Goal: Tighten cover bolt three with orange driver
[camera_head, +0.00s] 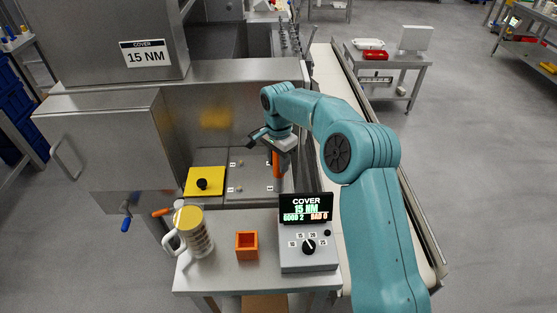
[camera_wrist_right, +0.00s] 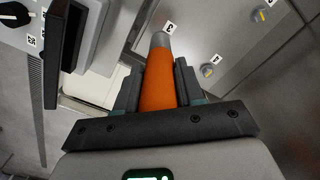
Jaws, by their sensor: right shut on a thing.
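My right gripper (camera_head: 283,146) is shut on the orange driver (camera_head: 276,164), which points down over the grey cover plate (camera_head: 255,183). In the right wrist view the orange driver (camera_wrist_right: 158,80) sits between the dark jaws, its grey end (camera_wrist_right: 160,40) beside a number label (camera_wrist_right: 169,28) that looks like a 3. The bolt under that end is hidden, and I cannot tell whether they touch. Another bolt (camera_wrist_right: 208,71) and a further one (camera_wrist_right: 262,15) stand clear on the plate. My left gripper is out of view.
A control box (camera_head: 309,256) with a dial reads COVER, 15 NM, GOOD 2, BAD 0. An orange square holder (camera_head: 246,245) is empty. A mug (camera_head: 192,233) stands left of it. A yellow plate with black knob (camera_head: 202,184) lies left of the cover.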

